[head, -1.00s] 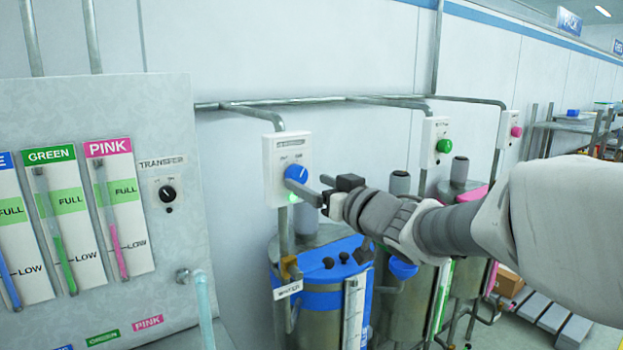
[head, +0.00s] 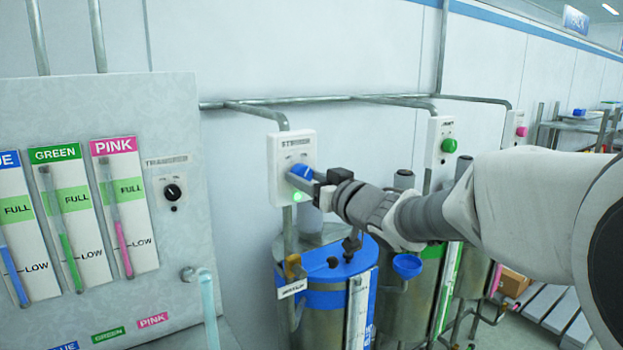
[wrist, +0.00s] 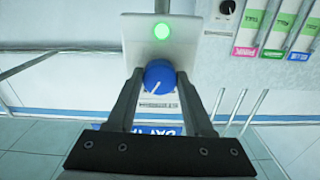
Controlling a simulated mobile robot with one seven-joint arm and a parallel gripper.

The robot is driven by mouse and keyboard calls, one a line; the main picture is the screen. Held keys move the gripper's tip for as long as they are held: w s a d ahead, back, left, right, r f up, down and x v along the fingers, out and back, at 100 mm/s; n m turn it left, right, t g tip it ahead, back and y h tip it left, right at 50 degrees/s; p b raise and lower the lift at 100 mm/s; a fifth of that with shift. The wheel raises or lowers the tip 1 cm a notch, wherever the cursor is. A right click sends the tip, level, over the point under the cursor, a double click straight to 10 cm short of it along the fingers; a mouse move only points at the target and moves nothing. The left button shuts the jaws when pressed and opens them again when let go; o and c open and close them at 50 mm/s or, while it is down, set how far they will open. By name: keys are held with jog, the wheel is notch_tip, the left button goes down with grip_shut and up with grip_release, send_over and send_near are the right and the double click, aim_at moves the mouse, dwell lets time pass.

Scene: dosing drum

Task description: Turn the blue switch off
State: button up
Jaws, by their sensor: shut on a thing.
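The blue switch (head: 301,172) is a round knob on a white wall box (head: 281,160) above the blue-banded drum. It also shows in the wrist view (wrist: 159,76), with a white pointer line on its face. A green lamp (wrist: 162,32) on the same box is lit; it also shows in the head view (head: 297,197). My gripper (head: 312,183) is at the box, with its fingers on either side of the knob, shut on it. In the wrist view the two fingertips (wrist: 159,84) flank the knob. In the head view the fingers partly cover the knob.
The blue drum (head: 325,299) stands below the box. Green (head: 449,145) and pink (head: 521,131) knobs sit on boxes farther right. A grey panel (head: 110,240) with level gauges and a black transfer knob (head: 172,192) stands at left. Pipes run along the wall.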

grip_shut()
jog(key=n+b, duration=0.7)
jog(key=n, duration=0.4)
jog(key=shift+n, duration=0.4)
dwell(0.4)
jog(key=o, duration=1)
grip_release()
jog(key=shift+o, duration=0.2)
